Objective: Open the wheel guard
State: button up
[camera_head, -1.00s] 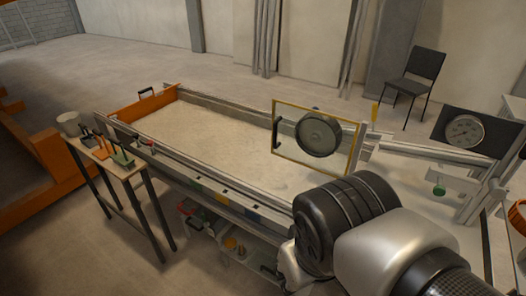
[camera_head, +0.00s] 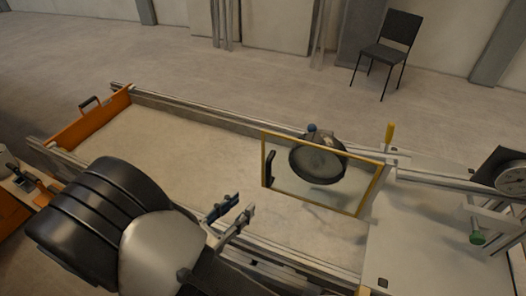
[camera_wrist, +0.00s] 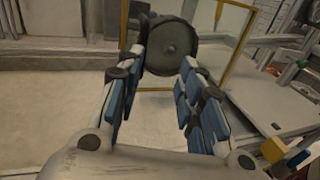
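The wheel guard (camera_head: 282,197) is a clear panel in a thin yellow frame. It stands upright across the dark round wheel (camera_head: 318,160), which shows through it and has a blue knob on top. The guard's black handle (camera_head: 271,168) is at the panel's left side. In the wrist view, the wheel (camera_wrist: 171,46) is ahead between the fingertips, and the yellow frame (camera_wrist: 236,48) shows to the right. My gripper (camera_head: 236,212) is open and empty, left of and below the guard in the head view, apart from the handle. Blue pads line its fingers (camera_wrist: 163,80).
A yellow lever (camera_head: 389,133), a green knob (camera_head: 477,238) and a dial gauge (camera_head: 512,180) are to the right. A black chair (camera_head: 387,50) stands behind.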

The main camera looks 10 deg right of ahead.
aim_at(267, 170)
jog(key=shift+n+t+y, duration=0.3)
jog(key=shift+n+t, duration=0.4)
jog(key=shift+n, duration=0.1)
jog(key=x, duration=0.5)
jog(key=b+x, duration=0.1)
jog(key=x, duration=0.5)
jog(key=w+a+f+x, duration=0.1)
jog(key=x, duration=0.4)
jog(key=shift+w+d+f, duration=0.1)
jog(key=shift+w+d, duration=0.05)
jog(key=shift+w, duration=0.1)
jog(key=shift+c, duration=0.6)
grip_shut()
